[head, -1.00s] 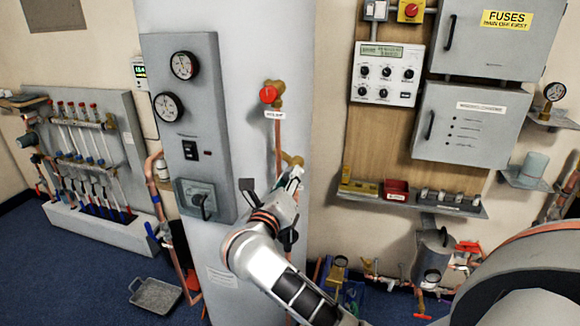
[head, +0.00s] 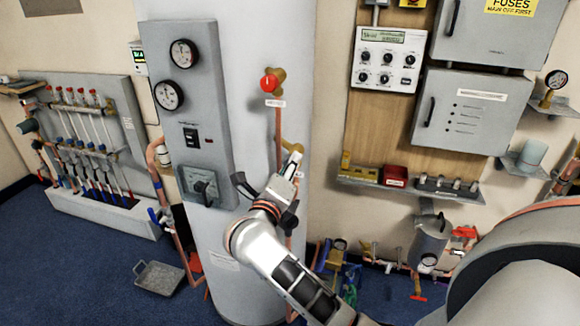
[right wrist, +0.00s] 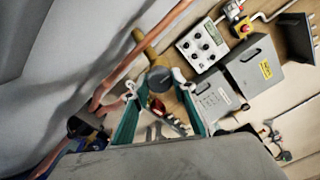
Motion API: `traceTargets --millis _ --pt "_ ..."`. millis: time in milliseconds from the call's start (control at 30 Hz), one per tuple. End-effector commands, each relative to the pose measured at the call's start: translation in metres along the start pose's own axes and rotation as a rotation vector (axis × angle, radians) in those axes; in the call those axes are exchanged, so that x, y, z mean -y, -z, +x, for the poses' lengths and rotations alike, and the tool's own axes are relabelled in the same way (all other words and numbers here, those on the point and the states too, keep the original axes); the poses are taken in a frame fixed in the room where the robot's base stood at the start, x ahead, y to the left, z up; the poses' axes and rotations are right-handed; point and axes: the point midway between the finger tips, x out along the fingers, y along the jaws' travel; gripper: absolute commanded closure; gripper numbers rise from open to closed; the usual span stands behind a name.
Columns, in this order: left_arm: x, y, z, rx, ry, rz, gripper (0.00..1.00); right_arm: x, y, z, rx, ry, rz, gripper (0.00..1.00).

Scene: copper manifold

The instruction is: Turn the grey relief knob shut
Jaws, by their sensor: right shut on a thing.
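The grey relief knob (right wrist: 160,79) is a round dark-grey cap on a brass fitting (right wrist: 146,46), seen in the right wrist view. My right gripper (right wrist: 156,84) has its two green fingers on either side of the knob and is shut on it. In the head view my right gripper (head: 293,164) reaches up to the brass fitting (head: 292,148) on the front of the pale cylinder. There the gripper hides the knob, and how far the knob is turned cannot be told. My left gripper is not in view.
A red knob (head: 269,82) sits above on the same copper pipe (head: 277,125). A grey gauge panel (head: 187,110) is to the left. A shelf (head: 400,188) with small parts and grey wall boxes (head: 470,110) are to the right.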

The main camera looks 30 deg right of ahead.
Motion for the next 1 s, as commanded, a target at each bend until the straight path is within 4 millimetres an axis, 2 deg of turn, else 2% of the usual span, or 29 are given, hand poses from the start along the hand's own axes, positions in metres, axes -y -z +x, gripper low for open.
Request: traceTargets --millis 100,133,200,500,633,767,1000 --pt "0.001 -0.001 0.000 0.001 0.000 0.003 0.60 -0.001 0.000 0.000 0.001 -0.001 -0.002 0.96" --pt "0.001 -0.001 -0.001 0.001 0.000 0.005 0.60 -0.001 0.000 0.000 0.001 -0.001 -0.002 0.72" --pt "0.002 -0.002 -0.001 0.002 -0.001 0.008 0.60 -0.001 0.000 0.000 0.001 -0.001 -0.002 0.57" --pt "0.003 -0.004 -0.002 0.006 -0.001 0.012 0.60 0.000 0.000 0.000 0.000 0.000 0.001 0.57" --pt "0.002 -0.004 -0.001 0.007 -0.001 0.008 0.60 -0.001 0.000 -0.006 0.001 -0.001 0.001 0.57" --pt "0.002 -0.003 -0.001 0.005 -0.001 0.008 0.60 -0.001 0.000 -0.024 0.000 -0.005 0.003 0.57" --pt "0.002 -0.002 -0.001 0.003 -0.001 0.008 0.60 -0.001 0.000 -0.074 -0.001 -0.005 0.002 0.57"
